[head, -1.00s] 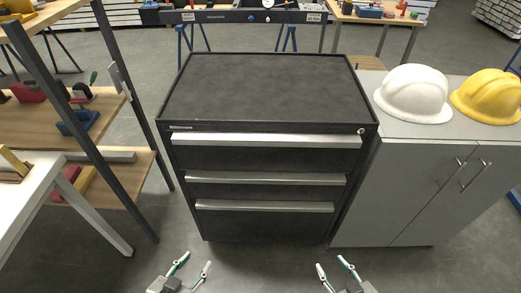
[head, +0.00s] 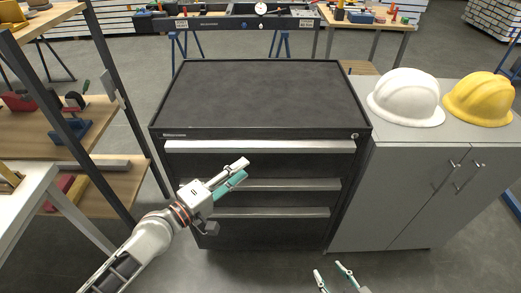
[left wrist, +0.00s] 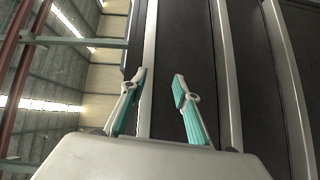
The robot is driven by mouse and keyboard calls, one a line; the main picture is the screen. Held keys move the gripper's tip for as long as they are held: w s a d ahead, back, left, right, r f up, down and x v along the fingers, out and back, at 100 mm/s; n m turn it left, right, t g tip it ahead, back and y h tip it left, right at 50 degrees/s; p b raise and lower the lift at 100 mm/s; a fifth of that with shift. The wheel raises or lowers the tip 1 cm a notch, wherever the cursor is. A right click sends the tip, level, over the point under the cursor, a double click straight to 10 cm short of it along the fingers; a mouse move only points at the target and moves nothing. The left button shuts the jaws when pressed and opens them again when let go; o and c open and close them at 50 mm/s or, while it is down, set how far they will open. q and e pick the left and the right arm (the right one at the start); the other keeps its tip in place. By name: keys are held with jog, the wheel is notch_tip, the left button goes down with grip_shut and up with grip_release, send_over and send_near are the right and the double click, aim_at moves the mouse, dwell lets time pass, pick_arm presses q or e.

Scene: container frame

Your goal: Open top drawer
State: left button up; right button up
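The black cabinet (head: 262,95) stands ahead with its drawers shut. The top drawer's long silver handle (head: 260,147) runs across the front, just under the cabinet's top. My left gripper (head: 244,169) is in front of the cabinet, left of its middle, and shows just below the top handle in the head view. Its two fingers are apart and empty. In the left wrist view, the leftmost silver bar, apparently the top handle (left wrist: 151,35), lies beyond the open fingers (left wrist: 160,80), between their tips. Contact is not visible. My right gripper (head: 329,268) is open and empty, low in front.
Two lower drawer handles (head: 265,185) (head: 270,212) lie below the top one. A grey cupboard (head: 400,195) with a white helmet (head: 406,97) and a yellow helmet (head: 478,98) adjoins on the right. A shelf rack (head: 110,145) stands at left. Floor in front is open.

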aim_at(260, 151)
pick_arm(q)
jog(key=shift+n+h, duration=0.4)
jog(key=shift+n, duration=0.1)
jog(key=shift+r+x, duration=0.3)
jog(key=shift+x, duration=1.15)
jog(key=shift+r+x, duration=0.35)
jog(key=shift+x, duration=1.15)
jog(key=shift+r+x, duration=0.3)
jog(key=shift+x, duration=1.15)
jog(key=shift+w+a, duration=0.1)
grip_shut()
